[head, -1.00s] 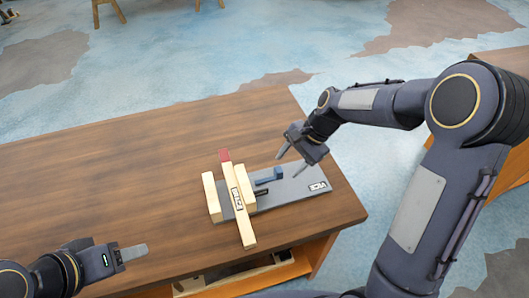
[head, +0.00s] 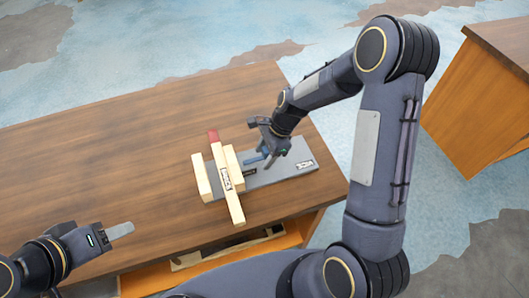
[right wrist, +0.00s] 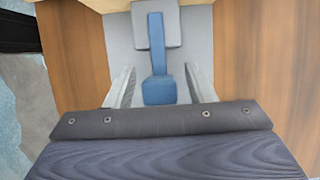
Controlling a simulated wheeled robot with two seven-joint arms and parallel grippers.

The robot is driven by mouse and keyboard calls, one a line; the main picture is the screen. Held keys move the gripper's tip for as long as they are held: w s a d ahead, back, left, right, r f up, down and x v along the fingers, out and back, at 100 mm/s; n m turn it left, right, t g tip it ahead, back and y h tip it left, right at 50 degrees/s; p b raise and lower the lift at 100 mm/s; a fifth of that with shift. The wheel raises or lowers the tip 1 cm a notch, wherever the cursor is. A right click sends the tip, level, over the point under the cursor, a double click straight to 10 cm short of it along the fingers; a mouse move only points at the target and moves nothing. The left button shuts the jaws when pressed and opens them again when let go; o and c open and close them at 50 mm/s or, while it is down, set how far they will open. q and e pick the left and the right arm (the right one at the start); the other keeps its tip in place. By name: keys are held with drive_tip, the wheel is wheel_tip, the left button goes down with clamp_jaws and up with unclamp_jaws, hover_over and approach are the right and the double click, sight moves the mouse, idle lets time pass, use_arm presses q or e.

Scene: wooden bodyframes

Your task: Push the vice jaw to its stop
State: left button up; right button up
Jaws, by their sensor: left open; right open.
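The vice has a grey base plate (head: 290,172) on the table, with a pale wooden end block (head: 201,178) at its left. The pale vice jaw (head: 234,160) stands right of a long wooden bar (head: 235,207) with a red end. The bar lies across the plate between block and jaw. A blue handle (head: 254,160) extends right from the jaw side; in the right wrist view the handle (right wrist: 157,55) lies between my open fingers, apart from both. My right gripper (right wrist: 159,70) is over the plate. My left gripper (head: 122,230) is open and empty at the lower left.
The wooden table (head: 110,150) is clear to the left of and behind the vice. An open shelf (head: 250,247) shows under its front edge. Another wooden cabinet (head: 480,105) stands apart at the right.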

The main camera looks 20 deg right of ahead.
sight(250, 160)
drive_tip(key=shift+c, duration=0.3)
clamp_jaws()
drive_tip(key=shift+s+a, duration=0.1)
drive_tip(key=shift+a, duration=1.95)
drive_tip(key=shift+o, duration=0.3)
unclamp_jaws()
drive_tip(key=shift+a, duration=0.2)
drive_tip(key=shift+d, duration=0.2)
drive_tip(key=v, duration=0.7)
drive_tip(key=shift+d+r, duration=0.15)
drive_tip(key=shift+r, duration=0.15)
